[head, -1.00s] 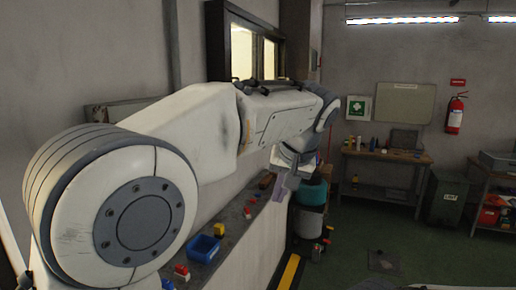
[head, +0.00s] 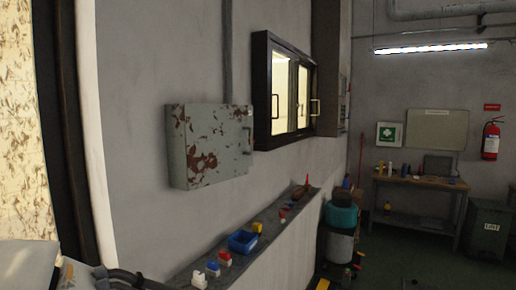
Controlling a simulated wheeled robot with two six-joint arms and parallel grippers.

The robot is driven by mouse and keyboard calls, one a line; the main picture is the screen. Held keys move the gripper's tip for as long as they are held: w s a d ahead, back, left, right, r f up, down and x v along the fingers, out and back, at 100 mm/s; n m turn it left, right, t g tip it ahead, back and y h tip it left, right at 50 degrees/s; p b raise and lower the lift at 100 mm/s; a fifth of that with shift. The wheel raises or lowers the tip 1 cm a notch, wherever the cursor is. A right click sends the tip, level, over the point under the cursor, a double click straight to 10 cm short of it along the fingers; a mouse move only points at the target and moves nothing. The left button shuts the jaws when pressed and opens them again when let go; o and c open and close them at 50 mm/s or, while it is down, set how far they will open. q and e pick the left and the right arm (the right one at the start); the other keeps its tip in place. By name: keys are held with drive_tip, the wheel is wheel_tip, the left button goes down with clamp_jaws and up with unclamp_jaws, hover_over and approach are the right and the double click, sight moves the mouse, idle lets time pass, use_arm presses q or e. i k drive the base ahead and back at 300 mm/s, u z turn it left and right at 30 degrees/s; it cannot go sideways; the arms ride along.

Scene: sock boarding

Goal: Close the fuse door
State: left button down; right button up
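The fuse box is a grey metal cabinet on the wall, left of centre in the head view. Its fuse door (head: 217,148) is grey with patches of reddish-brown rust and has a small latch or handle near its right edge. The door looks flush with the box, with no visible gap; I cannot tell whether it is latched. Neither gripper is in view. Only pale parts of my own arm show at the bottom left corner, apart from the box in the picture.
Below the box a narrow ledge (head: 203,264) holds a blue bin (head: 243,241) and several small red, white and yellow items. A dark-framed window (head: 262,92) is right of the box. A teal bucket (head: 341,217) stands past the ledge.

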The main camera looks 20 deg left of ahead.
sight(217, 135)
drive_tip(key=z, duration=0.95)
drive_tip(key=i, duration=0.65)
drive_tip(key=u, duration=0.6)
